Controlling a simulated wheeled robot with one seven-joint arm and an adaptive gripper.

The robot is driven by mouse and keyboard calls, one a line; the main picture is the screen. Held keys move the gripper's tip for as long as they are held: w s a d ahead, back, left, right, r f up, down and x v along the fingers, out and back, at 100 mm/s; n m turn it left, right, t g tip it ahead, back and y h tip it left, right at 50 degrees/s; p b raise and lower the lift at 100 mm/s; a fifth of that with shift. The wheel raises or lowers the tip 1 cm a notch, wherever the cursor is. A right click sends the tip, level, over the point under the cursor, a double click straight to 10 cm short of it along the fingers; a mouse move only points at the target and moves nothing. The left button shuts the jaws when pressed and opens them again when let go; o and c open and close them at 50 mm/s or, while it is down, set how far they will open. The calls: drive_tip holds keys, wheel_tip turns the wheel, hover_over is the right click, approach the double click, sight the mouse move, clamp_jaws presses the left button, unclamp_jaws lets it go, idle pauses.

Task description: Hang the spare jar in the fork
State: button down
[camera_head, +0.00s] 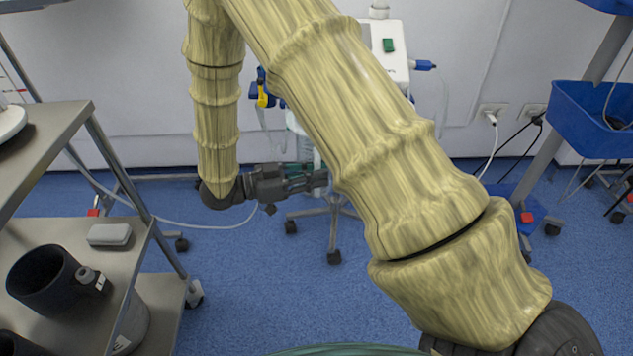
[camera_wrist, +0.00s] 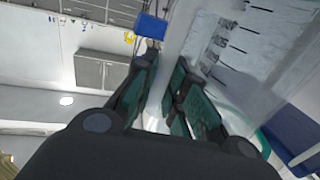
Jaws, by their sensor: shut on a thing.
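The spare jar (camera_wrist: 240,48) is clear with dark scale marks and fills the upper right of the wrist view, close to the fingers. My gripper (camera_wrist: 163,78) is shut on a pale, translucent part that runs between its green finger pads and looks like part of the jar. In the head view my gripper (camera_head: 316,180) points right, low in front of the wheeled stand. There my own arm hides much of the stand and what the fingers hold. I cannot make out the fork in either view.
A wheeled stand with a white unit (camera_head: 392,58) is behind my arm. A metal shelf trolley (camera_head: 60,135) with a black cylinder (camera_head: 50,280) is at left. A blue bin (camera_head: 590,120) is at right. Blue floor (camera_head: 240,290) lies open between.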

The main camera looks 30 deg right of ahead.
drive_tip(key=shift+w+d+f+b, duration=0.25)
drive_tip(key=shift+w+d+b, duration=0.2)
drive_tip(key=shift+w, duration=0.3)
drive_tip(key=shift+w+d+f+b, duration=0.3)
drive_tip(key=shift+w+d, duration=0.2)
drive_tip(key=shift+w, duration=0.3)
drive_tip(key=shift+w+d+f+b, duration=0.2)
drive_tip(key=shift+w+d+b, duration=0.25)
drive_tip(key=shift+w, duration=0.3)
drive_tip(key=shift+f, duration=0.1)
drive_tip(key=c, duration=1.4)
unclamp_jaws()
drive_tip(key=shift+o, duration=0.2)
drive_tip(key=v, duration=1.2)
